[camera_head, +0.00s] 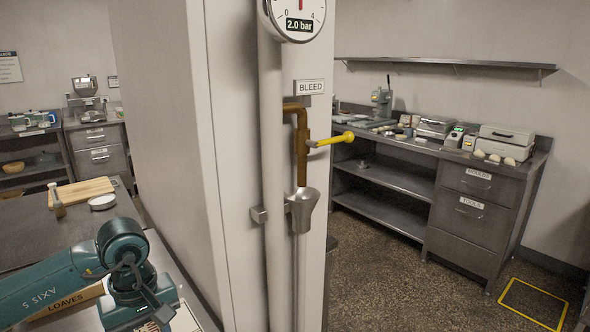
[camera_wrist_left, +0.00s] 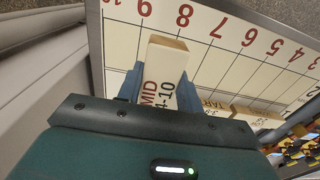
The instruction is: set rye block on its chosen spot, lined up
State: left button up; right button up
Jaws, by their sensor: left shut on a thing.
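My left gripper (camera_wrist_left: 160,82) is shut on a pale wooden block (camera_wrist_left: 165,60) in the left wrist view. The block's visible face reads "MID" and "4-10"; the word rye does not show, so I cannot tell if it is the rye block. It is over a white gridded board (camera_wrist_left: 220,62) with red numbers along one edge, near 9 and 8. I cannot tell if it touches the board. In the head view my left gripper (camera_head: 163,312) is low at the left, and the block is not clear there. My right gripper is not in view.
Other small labelled wooden blocks (camera_wrist_left: 250,116) lie on the board, right of the held one. A wooden piece marked "LOAVES" (camera_head: 66,302) is by my left arm. A white column with a yellow-handled valve (camera_head: 330,140) stands right of the arm. A cutting board (camera_head: 82,190) lies behind.

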pick_arm(q)
jog(key=s+d+m, duration=0.5)
jog(key=m, duration=0.3)
jog(key=shift+d+r+p, duration=0.15)
jog(key=shift+d+p, duration=0.15)
